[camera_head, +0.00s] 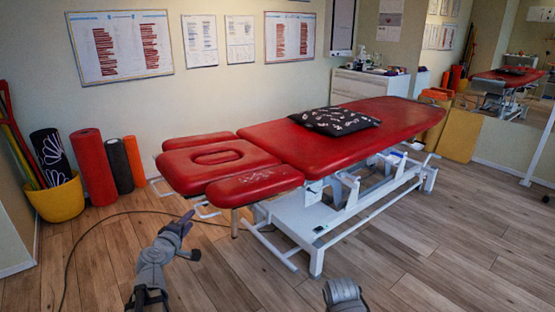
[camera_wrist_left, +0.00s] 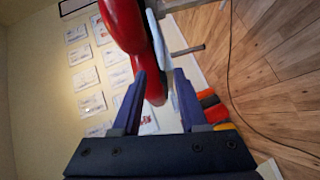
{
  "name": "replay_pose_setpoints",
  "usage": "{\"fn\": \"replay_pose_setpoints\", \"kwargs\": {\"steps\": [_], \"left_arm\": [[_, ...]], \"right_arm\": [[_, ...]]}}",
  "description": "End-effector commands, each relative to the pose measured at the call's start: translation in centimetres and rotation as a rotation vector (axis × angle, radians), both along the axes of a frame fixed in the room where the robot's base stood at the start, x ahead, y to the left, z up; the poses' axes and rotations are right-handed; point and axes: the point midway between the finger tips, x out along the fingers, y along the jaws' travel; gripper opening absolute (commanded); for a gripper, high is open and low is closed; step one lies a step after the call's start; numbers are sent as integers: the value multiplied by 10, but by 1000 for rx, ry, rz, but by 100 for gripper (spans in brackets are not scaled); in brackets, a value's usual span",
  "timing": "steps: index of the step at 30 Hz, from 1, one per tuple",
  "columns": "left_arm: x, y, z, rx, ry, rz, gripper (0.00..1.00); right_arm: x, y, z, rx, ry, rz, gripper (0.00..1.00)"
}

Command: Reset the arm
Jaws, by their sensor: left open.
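My left gripper (camera_head: 185,222) reaches up from the bottom of the head view, over the wood floor in front of the treatment table's head end. In the left wrist view its two dark blue fingers (camera_wrist_left: 162,98) stand apart with nothing held between them. The red padded table (camera_head: 350,135) shows beyond the fingers, and its red edge also shows in the left wrist view (camera_wrist_left: 125,25). Part of my right arm shows at the bottom of the head view, but its gripper is not visible.
A patterned black pillow (camera_head: 335,121) lies on the table. A yellow bucket (camera_head: 56,198) and upright rolls, including a red one (camera_head: 93,166), stand along the left wall. A dark cable (camera_head: 75,255) runs across the floor. The floor at right front is clear.

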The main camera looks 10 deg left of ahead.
Motion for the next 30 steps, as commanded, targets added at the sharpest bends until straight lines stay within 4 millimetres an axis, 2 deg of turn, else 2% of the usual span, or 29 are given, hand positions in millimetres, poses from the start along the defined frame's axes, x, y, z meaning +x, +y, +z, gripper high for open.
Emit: {"fn": "replay_pose_setpoints", "kwargs": {"steps": [2,5,8,10,13,15,18,21,23,30], "left_arm": [[3,-14,-4,16,18,-36,43],[10,-57,-16,71,79,-149,43],[11,-121,-39,165,181,-327,43],[4,-170,-59,246,266,-469,43],[-17,-234,-89,374,398,-676,43],[-40,-275,-111,477,499,-825,43],[-80,-318,-139,631,653,-1023,43],[-116,-341,-157,770,788,-1169,43],[-135,-349,-163,841,859,-1234,43],[-192,-359,-172,1083,1098,-1403,43]], "right_arm": [[0,0,0,0,0,0,50],[0,0,0,0,0,0,50],[0,0,0,0,0,0,50],[0,0,0,0,0,0,50],[0,0,0,0,0,0,50],[0,0,0,0,0,0,50],[0,0,0,0,0,0,50],[0,0,0,0,0,0,50],[0,0,0,0,0,0,50],[0,0,0,0,0,0,50]]}}
